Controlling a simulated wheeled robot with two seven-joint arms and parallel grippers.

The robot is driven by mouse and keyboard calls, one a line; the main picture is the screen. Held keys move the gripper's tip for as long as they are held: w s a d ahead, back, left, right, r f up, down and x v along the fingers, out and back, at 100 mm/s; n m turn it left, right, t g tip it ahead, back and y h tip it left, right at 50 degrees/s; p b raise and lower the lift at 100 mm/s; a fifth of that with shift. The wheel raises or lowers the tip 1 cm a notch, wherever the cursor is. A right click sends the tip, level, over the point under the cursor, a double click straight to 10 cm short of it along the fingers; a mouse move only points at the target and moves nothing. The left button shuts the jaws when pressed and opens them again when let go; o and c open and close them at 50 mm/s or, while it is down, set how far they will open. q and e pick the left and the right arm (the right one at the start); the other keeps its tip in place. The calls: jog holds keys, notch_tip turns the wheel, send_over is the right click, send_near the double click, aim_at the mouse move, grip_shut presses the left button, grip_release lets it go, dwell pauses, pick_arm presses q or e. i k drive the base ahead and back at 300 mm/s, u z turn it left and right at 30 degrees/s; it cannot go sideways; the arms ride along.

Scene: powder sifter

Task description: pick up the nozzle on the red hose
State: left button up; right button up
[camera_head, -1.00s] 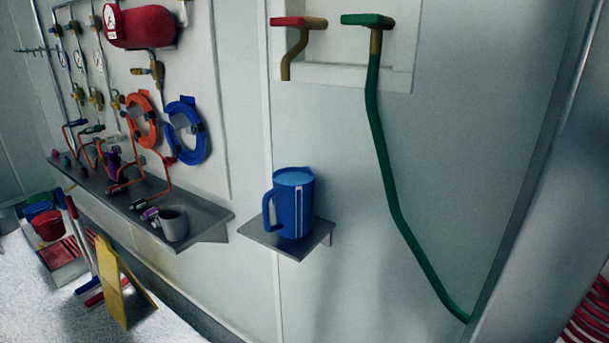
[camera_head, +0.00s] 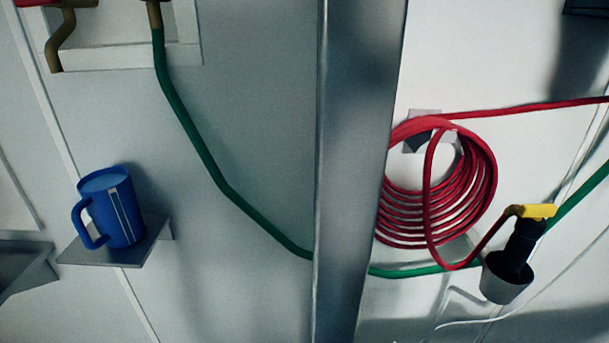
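The red hose (camera_head: 484,198) hangs coiled on a wall bracket at the right of the head view. One length of it runs off to the right edge. Its other end rises to the nozzle (camera_head: 523,242), which is black with a yellow handle (camera_head: 538,211). The nozzle stands tilted, its lower end inside a small pale cup-like holder (camera_head: 506,282) on the wall. Neither of my grippers shows in this view.
A grey vertical post (camera_head: 358,170) stands left of the coil. A green hose (camera_head: 204,165) runs down the wall, behind the post and onward right. A blue pitcher (camera_head: 122,212) sits on a small shelf (camera_head: 84,254) at left.

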aim_at(521, 242)
jog(key=z, duration=1.4)
jog(key=k, duration=1)
jog(key=z, duration=1.5)
jog(key=i, duration=1)
jog(key=u, duration=2.9)
